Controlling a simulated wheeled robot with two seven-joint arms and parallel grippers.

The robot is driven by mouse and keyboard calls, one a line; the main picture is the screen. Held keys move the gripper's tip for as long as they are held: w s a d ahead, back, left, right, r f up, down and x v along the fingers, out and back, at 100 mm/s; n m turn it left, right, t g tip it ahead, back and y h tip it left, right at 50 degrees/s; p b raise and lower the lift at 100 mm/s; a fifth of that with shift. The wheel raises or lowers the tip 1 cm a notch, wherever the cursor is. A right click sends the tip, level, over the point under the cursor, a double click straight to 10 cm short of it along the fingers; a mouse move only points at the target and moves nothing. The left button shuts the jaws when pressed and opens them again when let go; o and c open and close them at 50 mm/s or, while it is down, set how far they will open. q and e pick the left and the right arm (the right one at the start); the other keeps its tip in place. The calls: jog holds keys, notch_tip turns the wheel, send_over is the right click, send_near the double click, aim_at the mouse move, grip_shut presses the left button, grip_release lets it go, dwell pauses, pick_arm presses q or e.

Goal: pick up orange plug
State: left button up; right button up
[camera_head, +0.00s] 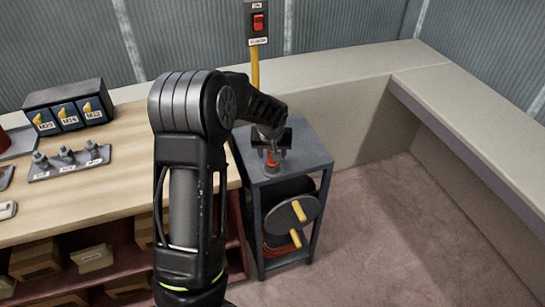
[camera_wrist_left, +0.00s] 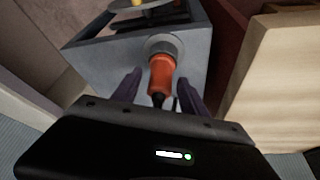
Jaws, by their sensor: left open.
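The orange plug (camera_wrist_left: 162,75) stands on a round grey base on top of the small grey stand in the left wrist view. It also shows in the head view (camera_head: 271,164), partly hidden under my left gripper (camera_head: 271,146). In the wrist view, my left gripper (camera_wrist_left: 159,90) is open, with one dark finger on each side of the plug's lower part as pictured. I cannot tell whether the fingers touch it. My right gripper is not in view.
The grey stand (camera_head: 307,150) holds a cable reel (camera_head: 290,212) with yellow handles below. A wooden workbench (camera_head: 105,190) to the left carries labelled blue bins (camera_head: 68,115) and a rack of fittings (camera_head: 70,162). A red switch (camera_head: 258,22) stands behind. Floor at right is clear.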

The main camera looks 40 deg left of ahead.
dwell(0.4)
pick_arm(q)
grip_shut()
dwell(0.4)
